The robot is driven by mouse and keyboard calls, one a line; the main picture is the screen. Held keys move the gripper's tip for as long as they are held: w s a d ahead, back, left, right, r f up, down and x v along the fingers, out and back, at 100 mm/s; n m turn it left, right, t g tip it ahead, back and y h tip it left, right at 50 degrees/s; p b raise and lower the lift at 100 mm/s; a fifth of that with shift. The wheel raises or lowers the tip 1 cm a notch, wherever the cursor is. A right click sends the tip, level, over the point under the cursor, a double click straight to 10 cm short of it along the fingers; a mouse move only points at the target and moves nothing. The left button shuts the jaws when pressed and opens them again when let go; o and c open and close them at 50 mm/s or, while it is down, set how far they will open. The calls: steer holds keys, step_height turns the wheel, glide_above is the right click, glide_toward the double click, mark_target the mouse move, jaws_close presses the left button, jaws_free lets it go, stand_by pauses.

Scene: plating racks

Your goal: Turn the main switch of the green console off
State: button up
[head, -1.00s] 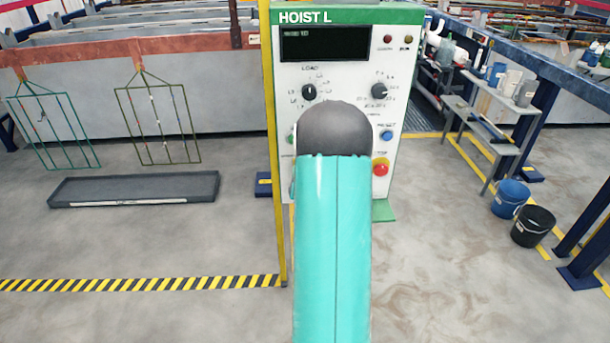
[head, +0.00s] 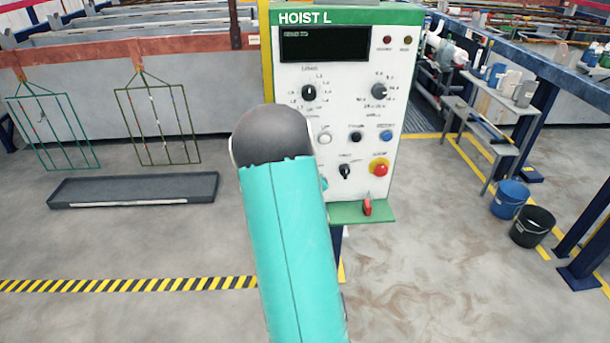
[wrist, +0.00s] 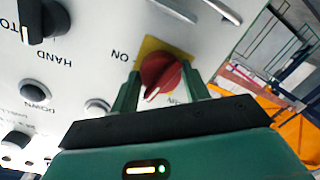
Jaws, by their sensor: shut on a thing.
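The green console (head: 350,17), a white panel with a green top band reading "HOIST L", stands in the middle of the head view. In the wrist view, a red rotary knob with a white pointer line, which looks like the main switch (wrist: 163,72), sits on a yellow plate (wrist: 147,46). The word "ON" is printed beside it. Its pointer aims down and slightly left in that view. My gripper (wrist: 163,84) is shut on this knob, one green finger on each side. In the head view my own arm hides the gripper and this knob.
Near the grip are a black hand/auto selector (wrist: 42,20) and a dark "DOWN" button (wrist: 34,91). A red stop button (head: 380,168) and a green ledge (head: 345,213) with a small red thing are lower on the console. A yellow post (head: 267,60) stands at its left.

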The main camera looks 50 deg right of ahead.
steer(key=shift+s+a+f+n+g, duration=0.1)
steer(key=shift+n+g, duration=0.05)
steer(key=shift+n, duration=0.6)
steer(key=shift+f+n+g, duration=0.1)
steer(key=shift+n+g, duration=0.05)
steer(key=shift+n, duration=0.6)
steer(key=shift+s, duration=0.15)
steer(key=o, duration=1)
steer(key=shift+d, duration=0.25)
steer(key=v, duration=1.2)
steer(key=shift+a, duration=0.25)
steer(key=shift+w, duration=0.2)
